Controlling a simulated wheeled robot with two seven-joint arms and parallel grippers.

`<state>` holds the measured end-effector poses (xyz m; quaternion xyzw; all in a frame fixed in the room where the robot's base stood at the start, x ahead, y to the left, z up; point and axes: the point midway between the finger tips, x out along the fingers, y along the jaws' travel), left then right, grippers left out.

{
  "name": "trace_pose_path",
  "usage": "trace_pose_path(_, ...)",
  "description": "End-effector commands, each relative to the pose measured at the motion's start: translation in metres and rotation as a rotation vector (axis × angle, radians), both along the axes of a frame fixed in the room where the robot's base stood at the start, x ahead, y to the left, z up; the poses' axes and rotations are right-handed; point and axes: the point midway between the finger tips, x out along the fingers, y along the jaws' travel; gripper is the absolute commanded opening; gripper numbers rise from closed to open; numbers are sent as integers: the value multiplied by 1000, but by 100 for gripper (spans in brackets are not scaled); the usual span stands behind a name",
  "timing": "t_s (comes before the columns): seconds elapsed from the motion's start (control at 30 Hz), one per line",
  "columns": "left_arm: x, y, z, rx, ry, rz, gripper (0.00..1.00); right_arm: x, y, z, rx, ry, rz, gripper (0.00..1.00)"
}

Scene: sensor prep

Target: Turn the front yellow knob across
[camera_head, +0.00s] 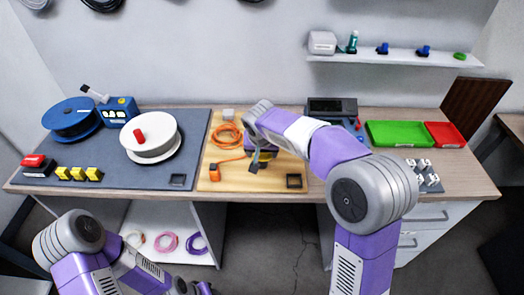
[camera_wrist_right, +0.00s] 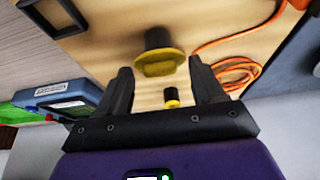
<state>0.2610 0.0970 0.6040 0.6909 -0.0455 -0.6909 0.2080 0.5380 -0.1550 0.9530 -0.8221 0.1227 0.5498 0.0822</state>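The front yellow knob (camera_wrist_right: 158,55) shows in the right wrist view, on a dark round base on the light wooden board (camera_head: 228,184). A second yellow knob (camera_wrist_right: 171,101) shows smaller, farther back, between my fingers. My right gripper (camera_wrist_right: 163,75) is open, with one dark finger on each side of the front knob. I cannot tell whether the fingers touch it. In the head view my right gripper (camera_head: 257,160) is low over the board, and the arm and hand hide most of the knobs. My left arm is at the lower left; its gripper is not clearly in view.
An orange cable (camera_head: 228,135) lies on the board, left of my right gripper. A black square frame (camera_head: 294,181) is at the board's front right. A blue meter (camera_wrist_right: 68,101) is nearby. A green tray (camera_head: 398,133) and red tray (camera_head: 446,134) stand to the right.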

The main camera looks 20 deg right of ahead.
Motion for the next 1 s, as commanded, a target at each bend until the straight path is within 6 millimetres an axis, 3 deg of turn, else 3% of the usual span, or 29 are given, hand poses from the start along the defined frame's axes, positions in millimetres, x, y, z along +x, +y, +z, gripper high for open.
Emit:
trace_pose_path(0.23,0,0,2,0,0,0,43,-2,1,6,0,-2,1,68)
trace_pose_path(0.63,0,0,21,0,0,0,43,-24,8,63,0,-2,3,68)
trace_pose_path(1.0,0,0,22,0,0,0,43,-28,9,70,0,0,1,68)
